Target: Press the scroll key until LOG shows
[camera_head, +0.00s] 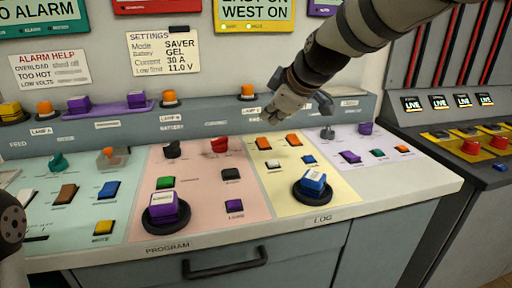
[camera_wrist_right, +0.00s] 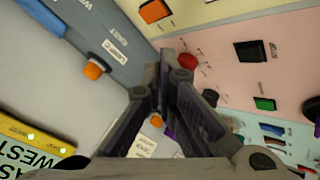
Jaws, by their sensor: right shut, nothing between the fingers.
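My right gripper (camera_head: 272,112) is shut and empty. It hangs above the back of the yellow panel (camera_head: 330,206), near two orange switches (camera_head: 292,140); its fingers also show in the right wrist view (camera_wrist_right: 168,85). The word LOG is printed on the console's front edge, below a blue block on a round black base (camera_head: 313,186). A purple-framed sign (camera_head: 322,8) at the top is cut off, and its text cannot be read. Most key captions are too small to read, so I cannot tell which key is the scroll key. My left gripper is not in view.
The pink panel (camera_head: 250,207) holds a purple block on a black base (camera_head: 166,209) and several keys. A raised ledge with orange and purple lamps (camera_head: 168,97) runs behind. Another console with red buttons (camera_head: 470,147) stands at the right. The lilac panel (camera_head: 345,138) has knobs and keys.

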